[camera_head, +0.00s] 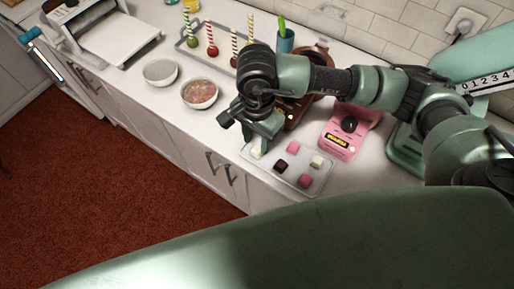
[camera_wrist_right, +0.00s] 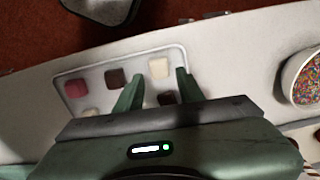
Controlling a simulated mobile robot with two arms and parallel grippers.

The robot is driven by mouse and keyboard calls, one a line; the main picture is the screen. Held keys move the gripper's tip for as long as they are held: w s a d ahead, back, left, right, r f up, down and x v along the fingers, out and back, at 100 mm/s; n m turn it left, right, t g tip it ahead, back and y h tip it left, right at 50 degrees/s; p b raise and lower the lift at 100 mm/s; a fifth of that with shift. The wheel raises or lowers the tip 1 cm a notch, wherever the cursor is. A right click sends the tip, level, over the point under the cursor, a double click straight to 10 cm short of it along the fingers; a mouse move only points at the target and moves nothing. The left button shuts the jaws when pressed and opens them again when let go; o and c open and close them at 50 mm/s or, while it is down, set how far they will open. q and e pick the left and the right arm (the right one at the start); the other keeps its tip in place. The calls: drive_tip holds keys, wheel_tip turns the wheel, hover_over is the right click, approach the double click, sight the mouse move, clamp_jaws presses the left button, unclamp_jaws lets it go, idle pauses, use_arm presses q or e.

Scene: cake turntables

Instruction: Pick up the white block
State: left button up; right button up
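The tray (camera_head: 325,180) on the counter holds several small blocks. One white block (camera_head: 255,152) sits at its left front corner in the head view. A second white block (camera_head: 316,161) sits near its right end. My right gripper (camera_head: 263,140) points down over the tray's left end. In the right wrist view its fingers (camera_wrist_right: 160,77) are open and spread, with the corner white block (camera_wrist_right: 158,68) between and just beyond the tips, not gripped. The second white block (camera_wrist_right: 88,112) is off to the left there. My left gripper is in neither view.
Close by lie a dark block (camera_head: 281,165), pink blocks (camera_head: 305,180) (camera_head: 293,146) and another dark block (camera_wrist_right: 167,98) near the fingers. A pink box (camera_head: 340,142) stands behind the tray. A sprinkle bowl (camera_head: 199,93) stands to the left. The counter drops off in front.

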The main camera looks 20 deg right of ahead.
sight(257, 154)
wheel_tip(257, 154, down, 3)
drive_tip(key=shift+s+f+p, duration=0.1)
drive_tip(key=shift+f+p, duration=0.1)
drive_tip(key=shift+p, duration=0.45)
drive_tip(key=shift+f, duration=0.25)
clamp_jaws()
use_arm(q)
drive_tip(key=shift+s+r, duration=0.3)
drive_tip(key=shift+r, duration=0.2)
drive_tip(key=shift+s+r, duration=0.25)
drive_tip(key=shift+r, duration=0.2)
use_arm(e)
drive_tip(key=shift+r, duration=0.1)
use_arm(q)
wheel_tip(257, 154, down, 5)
drive_tip(key=b, duration=0.4)
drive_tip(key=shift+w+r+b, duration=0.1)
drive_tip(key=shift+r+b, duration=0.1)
drive_tip(key=shift+b, duration=0.15)
use_arm(e)
wheel_tip(257, 154, up, 20)
drive_tip(key=shift+d, duration=0.1)
